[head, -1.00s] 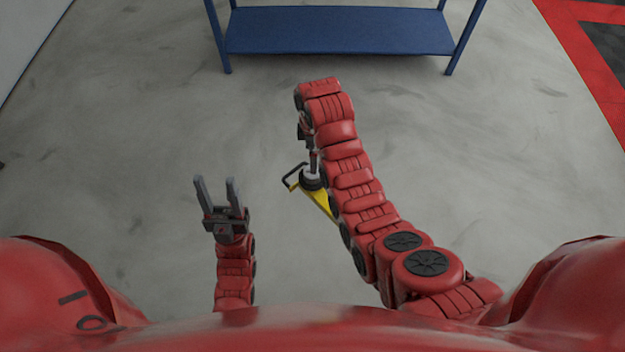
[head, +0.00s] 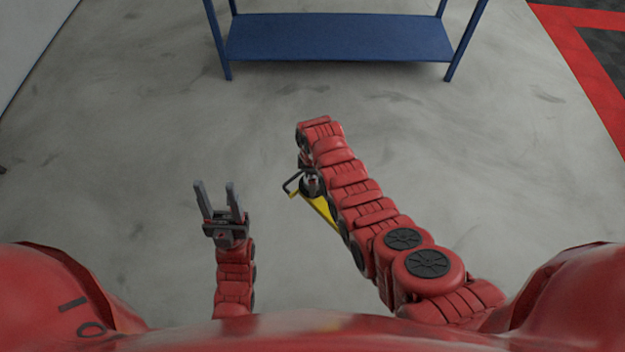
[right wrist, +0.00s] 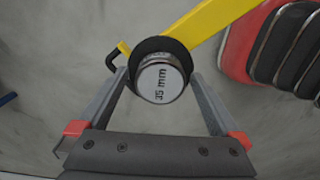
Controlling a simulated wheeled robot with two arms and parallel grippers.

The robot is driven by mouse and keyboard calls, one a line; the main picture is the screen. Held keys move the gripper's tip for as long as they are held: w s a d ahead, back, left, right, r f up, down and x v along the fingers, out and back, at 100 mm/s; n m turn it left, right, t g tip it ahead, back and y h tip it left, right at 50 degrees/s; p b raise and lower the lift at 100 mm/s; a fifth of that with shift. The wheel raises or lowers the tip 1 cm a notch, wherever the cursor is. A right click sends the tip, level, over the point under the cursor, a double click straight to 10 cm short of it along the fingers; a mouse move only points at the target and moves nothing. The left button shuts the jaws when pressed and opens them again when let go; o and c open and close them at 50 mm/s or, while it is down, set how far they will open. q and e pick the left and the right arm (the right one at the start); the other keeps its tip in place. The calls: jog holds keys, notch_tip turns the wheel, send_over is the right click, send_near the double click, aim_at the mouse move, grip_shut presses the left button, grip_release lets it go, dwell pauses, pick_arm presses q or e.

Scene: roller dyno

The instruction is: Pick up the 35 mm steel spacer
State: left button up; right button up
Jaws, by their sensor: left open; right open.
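In the head view the spacer is mostly hidden by my right arm. My left gripper (head: 217,187) is open and empty, to the left of the yellow arm.
A black bent handle (head: 291,185) sticks out at the left end of the yellow arm. A blue shelf (head: 338,38) stands at the back. The grey floor (head: 130,130) around is clear. A red-bordered dark area lies at the far right.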

jog(key=shift+c, duration=0.3)
grip_shut()
dwell(0.3)
